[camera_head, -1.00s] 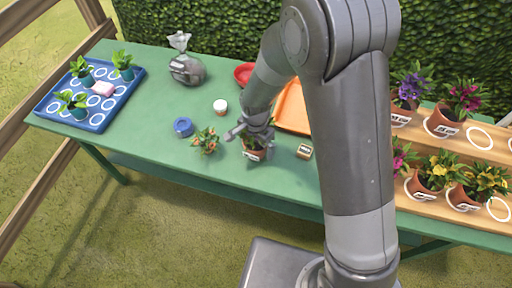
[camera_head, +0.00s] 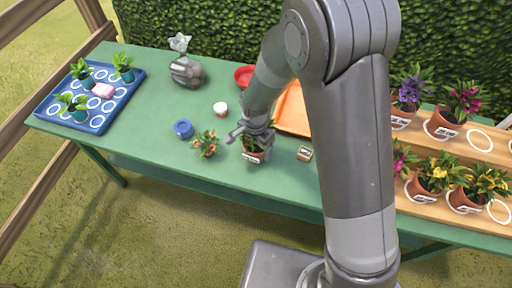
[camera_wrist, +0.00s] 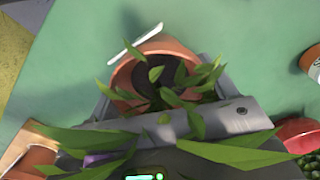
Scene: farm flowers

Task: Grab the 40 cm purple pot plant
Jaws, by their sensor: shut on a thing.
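My gripper (camera_head: 250,140) is down at the middle of the green table, shut on a terracotta pot plant (camera_head: 253,157) with green leaves and a white label. In the wrist view, the held pot (camera_wrist: 123,80) sits between the fingers with its white label on the far side. A small purple patch (camera_wrist: 98,158) shows among leaves near the wrist. The held plant's flower colour is hidden in the head view. Another plant with purple flowers (camera_head: 411,88) stands in a labelled pot on the wooden rack at right. I cannot read the size on the labels.
A small orange-flowered plant (camera_head: 206,142) is just left of the held pot, and a small labelled box (camera_head: 304,153) is to its right. An orange tray (camera_head: 294,108) lies behind. The wooden rack (camera_head: 473,155) holds several pots. A blue tray (camera_head: 98,122) is far left.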

